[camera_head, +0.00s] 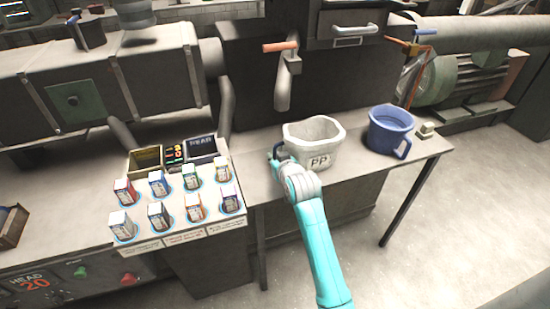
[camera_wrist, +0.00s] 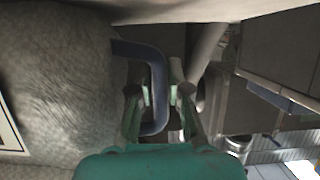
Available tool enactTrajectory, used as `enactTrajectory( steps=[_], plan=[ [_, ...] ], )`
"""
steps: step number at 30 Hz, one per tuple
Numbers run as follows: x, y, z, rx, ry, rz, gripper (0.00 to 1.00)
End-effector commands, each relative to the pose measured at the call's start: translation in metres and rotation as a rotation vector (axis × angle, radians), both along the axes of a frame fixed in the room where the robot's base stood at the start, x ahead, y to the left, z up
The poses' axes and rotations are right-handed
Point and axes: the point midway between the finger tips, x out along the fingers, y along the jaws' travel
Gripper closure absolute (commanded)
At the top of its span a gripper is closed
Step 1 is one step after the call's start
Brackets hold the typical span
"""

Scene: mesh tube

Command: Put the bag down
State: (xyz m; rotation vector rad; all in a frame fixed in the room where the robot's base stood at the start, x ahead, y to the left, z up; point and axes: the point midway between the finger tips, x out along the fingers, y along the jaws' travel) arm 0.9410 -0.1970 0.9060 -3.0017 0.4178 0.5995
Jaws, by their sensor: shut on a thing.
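The bag (camera_head: 314,142) is white with a wavy open rim and the letters PP on its front. It is upright at the bench by the grey spout; I cannot tell whether its base touches the top. My gripper (camera_head: 278,155) is at the bag's left side. In the wrist view the bag's woven side (camera_wrist: 65,85) fills the left, and a dark blue handle (camera_wrist: 158,62) stands out from it. My gripper (camera_wrist: 158,95) is shut on that handle, with a finger on each side. My arm hides part of the bench below the bag.
A grey spout (camera_head: 284,80) hangs behind the bag. At left, a panel (camera_head: 185,235) holds several small cartons in rows.

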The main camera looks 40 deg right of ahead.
Motion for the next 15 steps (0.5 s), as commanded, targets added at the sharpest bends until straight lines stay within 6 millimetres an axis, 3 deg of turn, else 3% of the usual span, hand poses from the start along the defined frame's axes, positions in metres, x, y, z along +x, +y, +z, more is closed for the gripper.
enactTrajectory(
  steps=[9, 10, 12, 15],
  plan=[
    [0.0000, -0.0001, -0.0021, 0.000, 0.000, 0.000, 1.00],
    [0.0000, -0.0001, -0.0017, 0.000, 0.000, 0.000, 0.76],
    [0.0000, -0.0001, -0.0015, 0.000, 0.000, 0.000, 0.59],
    [0.0000, -0.0001, -0.0014, 0.000, -0.001, 0.000, 0.59]
  ],
)
